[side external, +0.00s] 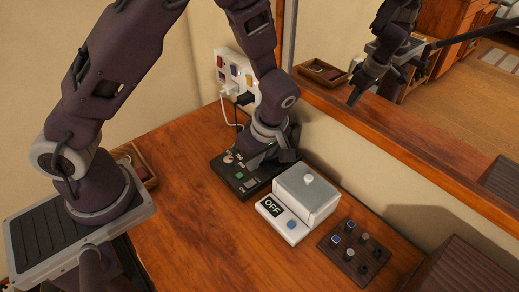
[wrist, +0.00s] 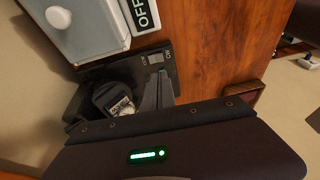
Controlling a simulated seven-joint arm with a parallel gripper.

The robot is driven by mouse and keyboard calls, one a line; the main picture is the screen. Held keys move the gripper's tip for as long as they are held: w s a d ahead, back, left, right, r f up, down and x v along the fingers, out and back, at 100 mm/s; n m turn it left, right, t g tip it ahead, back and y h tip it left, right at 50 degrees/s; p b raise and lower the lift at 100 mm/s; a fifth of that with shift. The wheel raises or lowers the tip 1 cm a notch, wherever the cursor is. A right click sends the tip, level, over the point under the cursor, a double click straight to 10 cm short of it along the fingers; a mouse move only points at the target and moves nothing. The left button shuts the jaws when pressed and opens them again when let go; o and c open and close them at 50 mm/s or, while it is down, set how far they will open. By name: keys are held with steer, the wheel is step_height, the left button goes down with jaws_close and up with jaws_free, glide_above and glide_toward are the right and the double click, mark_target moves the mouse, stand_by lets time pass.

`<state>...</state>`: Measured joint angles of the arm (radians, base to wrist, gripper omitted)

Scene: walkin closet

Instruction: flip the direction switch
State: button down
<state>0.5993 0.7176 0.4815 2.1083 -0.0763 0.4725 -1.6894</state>
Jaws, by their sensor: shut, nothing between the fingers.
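A black control panel (side external: 223,182) lies on the wooden table near the wall. My gripper (side external: 249,164) is shut and empty, pointing down low over the panel, a little behind the switch. In the wrist view my gripper (wrist: 152,90) covers much of the panel; whether it touches is unclear.
A white and grey box (side external: 306,200) with an OFF display stands right beside the panel. A dark board with knobs (side external: 352,252) lies further right. The table's front is clear.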

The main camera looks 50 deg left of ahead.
steer(key=v, duration=0.6)
steer(key=shift+w, duration=0.2)
steer(key=s+a+r+m+t+h, duration=0.1)
steer(key=s+r+m+h, duration=0.1)
steer(key=s+r+m, duration=0.4)
steer(key=s+r+m+t+h, duration=0.1)
steer(key=s+r+m+h, duration=0.15)
steer(key=r, duration=0.65)
steer(key=s+a+r+m+t+y, duration=0.1)
steer(key=s+r+m+t, duration=0.3)
steer(key=s+m, duration=0.5)
steer(key=shift+a, duration=0.7)
